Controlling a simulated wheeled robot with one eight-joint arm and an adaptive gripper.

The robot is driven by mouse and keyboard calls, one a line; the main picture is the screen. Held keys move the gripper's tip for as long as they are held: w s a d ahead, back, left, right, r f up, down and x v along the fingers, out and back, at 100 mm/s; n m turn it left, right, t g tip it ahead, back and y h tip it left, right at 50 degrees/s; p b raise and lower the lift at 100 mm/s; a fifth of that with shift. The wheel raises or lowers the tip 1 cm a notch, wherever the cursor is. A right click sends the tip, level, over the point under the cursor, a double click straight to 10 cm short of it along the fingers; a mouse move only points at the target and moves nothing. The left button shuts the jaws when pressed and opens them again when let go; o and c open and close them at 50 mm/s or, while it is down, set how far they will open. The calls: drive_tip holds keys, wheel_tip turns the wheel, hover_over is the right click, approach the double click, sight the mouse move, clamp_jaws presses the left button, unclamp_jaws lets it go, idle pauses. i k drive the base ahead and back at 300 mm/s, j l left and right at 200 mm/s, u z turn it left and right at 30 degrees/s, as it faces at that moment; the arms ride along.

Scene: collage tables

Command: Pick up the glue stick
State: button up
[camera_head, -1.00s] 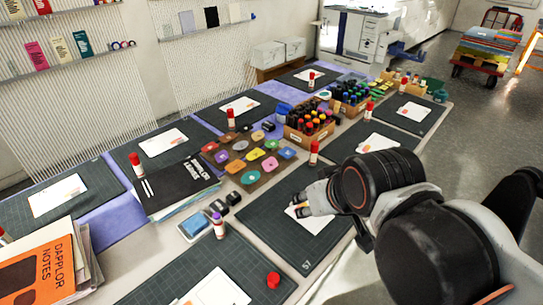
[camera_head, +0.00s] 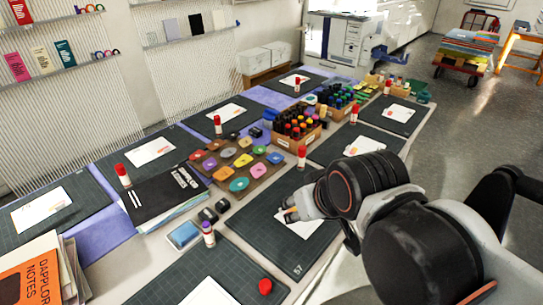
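Several glue sticks with white bodies and red caps stand on the tables; I cannot tell which one the task means. One glue stick (camera_head: 301,157) stands at the back edge of the mat under my gripper. Others are a glue stick (camera_head: 122,175) at left, one (camera_head: 217,126) further back, one (camera_head: 354,115) at right and one (camera_head: 387,88) at far right. A purple-capped stick (camera_head: 208,233) stands in front, uncapped-looking parts unclear. My gripper (camera_head: 287,214) is low over a white card (camera_head: 308,226), apart from the sticks; its fingers are small and partly hidden by my arm.
A loose red cap (camera_head: 265,286) lies on the front mat. A blue ink pad (camera_head: 184,235), a tray of coloured pads (camera_head: 233,186) and boxes of bottles (camera_head: 296,138) fill the middle. Black cutting mats (camera_head: 262,226) give flat, mostly clear room.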

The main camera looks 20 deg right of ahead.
sight(208, 234)
drive_tip(key=u, duration=1.3)
drive_tip(key=z, duration=0.6)
drive_tip(key=k+l+z, duration=0.25)
drive_tip(key=k+l, duration=0.55)
